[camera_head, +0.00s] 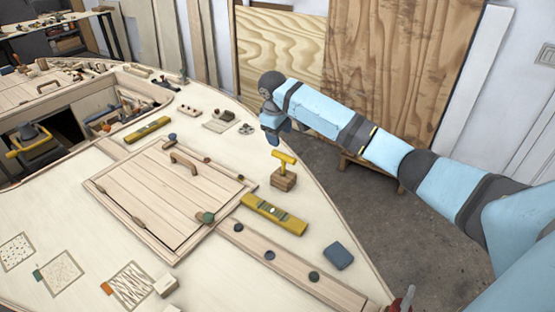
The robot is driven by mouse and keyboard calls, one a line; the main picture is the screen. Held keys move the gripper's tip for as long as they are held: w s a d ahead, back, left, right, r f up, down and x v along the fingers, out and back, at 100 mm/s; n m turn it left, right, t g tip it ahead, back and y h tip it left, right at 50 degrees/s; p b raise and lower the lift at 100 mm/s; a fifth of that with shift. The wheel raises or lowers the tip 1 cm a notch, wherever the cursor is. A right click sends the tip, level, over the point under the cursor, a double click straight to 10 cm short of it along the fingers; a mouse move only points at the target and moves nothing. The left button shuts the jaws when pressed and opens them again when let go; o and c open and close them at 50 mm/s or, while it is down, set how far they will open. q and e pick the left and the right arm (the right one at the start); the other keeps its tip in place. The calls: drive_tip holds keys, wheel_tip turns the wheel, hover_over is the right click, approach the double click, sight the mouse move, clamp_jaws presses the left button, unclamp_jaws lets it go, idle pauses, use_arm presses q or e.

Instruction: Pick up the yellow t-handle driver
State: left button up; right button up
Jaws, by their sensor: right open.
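The yellow t-handle driver (286,159) stands upright in a small wooden block (284,180) on the plywood deck, near the deck's right edge. Its yellow crossbar and upper shaft show; its lower end is hidden in the block. My right gripper (275,124) is open, behind and above the driver in the picture, and apart from it. Its arm reaches in from the right. My left gripper is not in view.
A hatch panel (165,190) with a handle lies left of the driver. A yellow level (274,214) lies in front of the block, and a blue box (338,256) sits nearer the front. Another yellow level (148,130) lies behind the hatch. Plywood sheets (400,60) lean against the wall.

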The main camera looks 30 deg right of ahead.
sight(283, 155)
drive_tip(key=f, duration=0.2)
drive_tip(key=d+f, duration=0.1)
drive_tip(key=f, duration=0.2)
drive_tip(key=w+d+f, duration=0.1)
drive_tip(key=f, duration=0.1)
drive_tip(key=shift+f, duration=0.2)
drive_tip(key=f, duration=0.5)
drive_tip(key=shift+w+d+f, duration=0.1)
drive_tip(key=shift+d+f, duration=0.05)
drive_tip(key=shift+d, duration=0.1)
clamp_jaws()
